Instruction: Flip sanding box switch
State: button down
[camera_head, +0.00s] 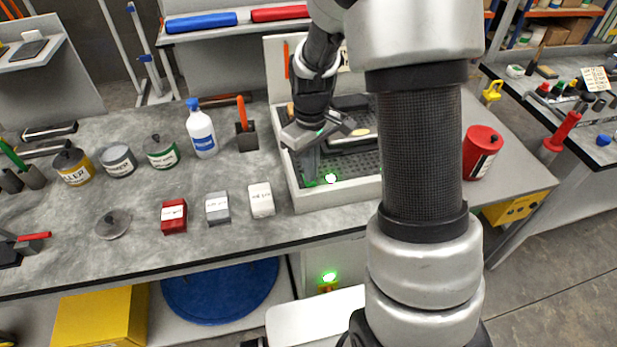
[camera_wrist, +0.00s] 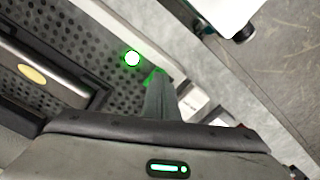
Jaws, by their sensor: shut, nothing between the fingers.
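The sanding box (camera_head: 335,199) is a pale tray with a dark perforated floor, standing on the bench behind my arm. A bright green light (camera_head: 331,178) glows at its front inner side; it also shows in the wrist view (camera_wrist: 132,58). My gripper (camera_head: 310,178) is shut and empty, pointing down inside the box's front left corner. In the wrist view its fingertips (camera_wrist: 154,78) are beside the green light, with a green glow on them. I cannot tell whether they touch the switch, whose shape is hidden by the glow and the fingers.
A dark sanding tool (camera_head: 350,140) lies in the box. Three sanding blocks, red (camera_head: 174,216), grey (camera_head: 218,208) and white (camera_head: 261,200), sit left of the box. A red can (camera_head: 481,152) stands to the right.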

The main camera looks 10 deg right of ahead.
jog(key=shift+f+b, duration=0.65)
jog(key=shift+f, duration=0.15)
dwell(0.9)
jog(key=shift+r, duration=0.1)
notch_tip(320, 180, up, 7)
jog(key=p, duration=0.5)
dwell(0.5)
jog(key=s+r+m+t, duration=0.1)
jog(key=s+r, duration=0.2)
jog(key=r, duration=0.4)
jog(key=s+r+m+t, duration=0.2)
jog(key=s+r, duration=0.2)
jog(key=r, duration=0.3)
jog(key=s+r+m+t, duration=0.2)
jog(key=s+r, duration=0.4)
jog(key=s, duration=0.5)
jog(key=shift+s+r+m+t, duration=0.2)
jog(key=shift+r+m+t, duration=0.1)
jog(key=shift+m, duration=0.2)
jog(key=shift+w, duration=0.1)
